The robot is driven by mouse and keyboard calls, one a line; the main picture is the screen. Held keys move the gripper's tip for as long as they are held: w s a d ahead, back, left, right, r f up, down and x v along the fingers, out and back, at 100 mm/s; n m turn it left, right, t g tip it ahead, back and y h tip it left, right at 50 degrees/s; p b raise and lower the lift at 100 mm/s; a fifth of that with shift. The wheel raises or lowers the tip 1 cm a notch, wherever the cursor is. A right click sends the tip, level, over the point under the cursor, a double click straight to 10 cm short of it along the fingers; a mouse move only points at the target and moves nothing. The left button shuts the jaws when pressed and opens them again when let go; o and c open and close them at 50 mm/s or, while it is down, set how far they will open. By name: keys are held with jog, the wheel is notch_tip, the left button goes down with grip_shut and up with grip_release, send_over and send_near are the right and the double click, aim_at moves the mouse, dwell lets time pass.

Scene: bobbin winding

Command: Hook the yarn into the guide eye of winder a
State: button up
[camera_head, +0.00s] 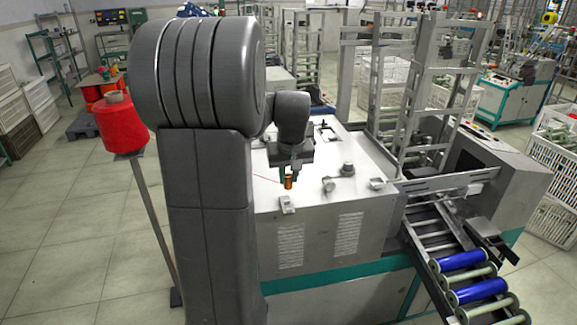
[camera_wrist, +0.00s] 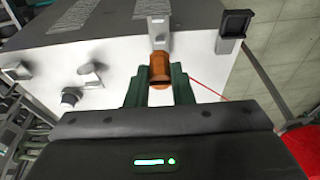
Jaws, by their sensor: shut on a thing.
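My gripper (camera_head: 289,182) is above the front left part of the grey winder's top (camera_head: 345,205). Its green fingers (camera_wrist: 160,88) are shut on a small orange-brown cylindrical piece (camera_wrist: 160,68). The red yarn (camera_wrist: 210,90) runs from near the fingers to the right in the wrist view, toward the red yarn cone (camera_wrist: 303,140). In the head view this cone (camera_head: 120,122) stands on a post left of the winder. A small pale bracket (camera_head: 287,204) sits at the winder's front edge, just below the held piece. I cannot make out the guide eye's opening.
Several knobs and fittings (camera_head: 347,169) stand on the winder top right of my gripper. A rack of rollers with blue bobbins (camera_head: 462,261) slopes down at the right. A dark square-ended fitting (camera_wrist: 235,24) projects near the winder's edge.

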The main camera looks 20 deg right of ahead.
jog(key=shift+f+b, duration=0.65)
jog(key=shift+f, duration=0.95)
jog(key=shift+f, duration=0.1)
jog(key=shift+f+b, duration=1.5)
jog(key=shift+f, duration=0.4)
jog(key=shift+d+r, duration=0.1)
jog(key=shift+d, duration=0.1)
jog(key=shift+s+d+r+p, duration=0.1)
jog(key=shift+s+d+p, duration=0.1)
jog(key=shift+d, duration=0.55)
jog(key=shift+s+d+f+p, duration=0.1)
jog(key=shift+d+p, duration=0.05)
jog(key=shift+d, duration=0.65)
jog(key=shift+s+d+r+p, duration=0.1)
jog(key=shift+d+p, duration=0.1)
jog(key=shift+d, duration=0.55)
jog(key=shift+r, duration=0.15)
